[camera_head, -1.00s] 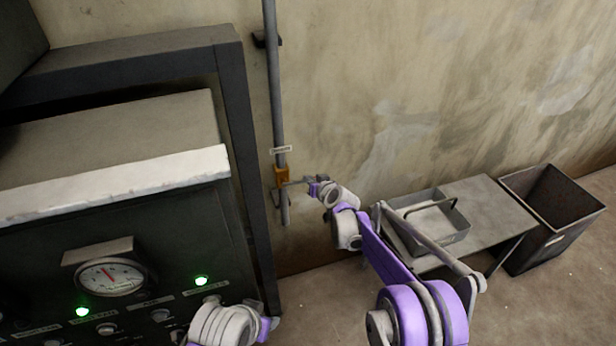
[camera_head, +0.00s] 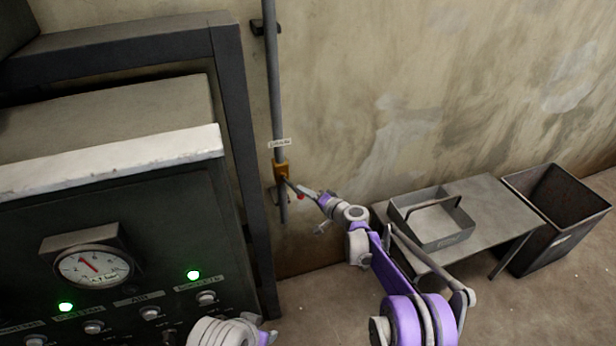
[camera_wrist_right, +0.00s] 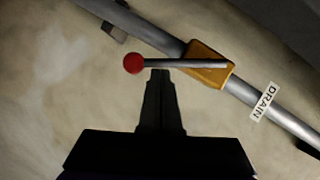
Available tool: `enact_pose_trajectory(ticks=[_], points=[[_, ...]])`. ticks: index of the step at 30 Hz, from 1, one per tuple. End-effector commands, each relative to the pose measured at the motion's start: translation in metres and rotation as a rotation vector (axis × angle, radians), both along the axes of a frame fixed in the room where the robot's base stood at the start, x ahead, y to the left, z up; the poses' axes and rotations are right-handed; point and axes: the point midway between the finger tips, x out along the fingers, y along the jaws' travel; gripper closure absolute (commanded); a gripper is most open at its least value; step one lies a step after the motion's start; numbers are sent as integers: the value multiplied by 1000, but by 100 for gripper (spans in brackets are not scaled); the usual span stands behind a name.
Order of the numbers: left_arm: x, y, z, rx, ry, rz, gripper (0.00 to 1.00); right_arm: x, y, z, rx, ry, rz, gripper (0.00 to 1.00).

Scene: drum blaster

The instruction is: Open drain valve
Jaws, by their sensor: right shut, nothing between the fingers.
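The drain valve (camera_head: 281,170) is a yellow-orange block on a thin grey vertical pipe (camera_head: 275,95) at the wall. A "DRAIN" label (camera_wrist_right: 264,102) is on the pipe beside it. Its grey lever (camera_wrist_right: 180,63) ends in a red knob (camera_wrist_right: 133,63); the knob also shows in the head view (camera_head: 300,196). The lever slants downward, oblique to the pipe. My right gripper (camera_wrist_right: 160,73) is shut and empty, its tips at the lever between knob and valve body. Contact cannot be told. Part of my left arm shows at the bottom; its fingers are not visible.
A dark control cabinet with a gauge (camera_head: 94,267) and green lamps fills the left. A dark frame post (camera_head: 240,130) stands between it and the pipe. At right are a low table (camera_head: 490,205), a metal tray (camera_head: 435,240) and an open bin (camera_head: 560,245).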

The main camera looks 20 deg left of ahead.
Motion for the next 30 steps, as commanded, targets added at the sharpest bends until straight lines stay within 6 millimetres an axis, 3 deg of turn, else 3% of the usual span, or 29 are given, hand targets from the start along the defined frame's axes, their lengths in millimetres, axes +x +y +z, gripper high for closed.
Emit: enact_pose_trajectory(ticks=[3, 13, 30], points=[[-2, 0, -15, 0, 5, 0, 50, -4, 5, -11, 88, 61, 1, 100], [-4, 0, -37, 0, 12, 0, 50, -13, 19, -20, 289, 196, 2, 100], [-5, 0, -46, 0, 15, 0, 50, -18, 26, -21, 289, 196, 1, 100]])
